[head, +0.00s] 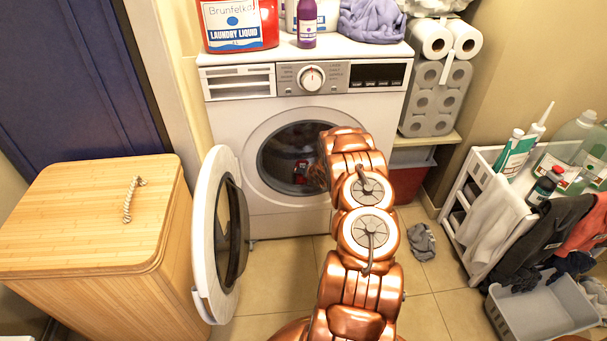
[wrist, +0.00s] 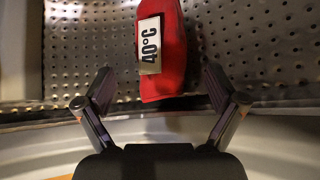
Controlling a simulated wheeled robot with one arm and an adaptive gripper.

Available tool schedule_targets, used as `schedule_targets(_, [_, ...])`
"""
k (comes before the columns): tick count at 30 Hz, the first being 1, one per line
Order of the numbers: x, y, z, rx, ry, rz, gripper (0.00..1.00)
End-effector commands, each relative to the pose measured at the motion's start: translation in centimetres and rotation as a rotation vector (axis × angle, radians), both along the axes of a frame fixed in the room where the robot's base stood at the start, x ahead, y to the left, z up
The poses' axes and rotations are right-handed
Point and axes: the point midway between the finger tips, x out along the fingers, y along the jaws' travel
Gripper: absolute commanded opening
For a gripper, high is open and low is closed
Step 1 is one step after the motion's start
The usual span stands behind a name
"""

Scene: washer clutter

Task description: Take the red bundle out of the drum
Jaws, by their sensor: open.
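The red bundle (wrist: 172,75) lies on the perforated metal of the drum (wrist: 245,50) in the wrist view. It carries a white label reading 40°C. In the head view the bundle (head: 301,172) shows as a small red patch inside the dark drum opening. My gripper (wrist: 160,88) is open, its two fingers apart at the lower left and lower right of the bundle. The bundle's near end lies between the fingertips and I see no grip on it. In the head view my arm hides the gripper and the right part of the opening.
The round washer door (head: 201,235) hangs open at the left, near the wooden hamper (head: 70,215). The pale drum rim (wrist: 270,140) curves below my fingers. A white rack (head: 497,210) and grey basket (head: 535,312) stand at the right. A grey cloth (head: 421,242) lies on the floor.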

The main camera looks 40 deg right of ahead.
Motion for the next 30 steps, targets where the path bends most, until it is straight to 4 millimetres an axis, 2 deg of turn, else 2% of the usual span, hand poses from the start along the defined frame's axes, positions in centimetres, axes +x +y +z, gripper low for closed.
schedule_targets(16, [2.7, -1.4, -2.8, 0.004, 0.0, 0.001, 0.94])
schedule_targets(30, [3.3, -1.8, -3.3, 0.0, 0.0, -0.001, 0.94])
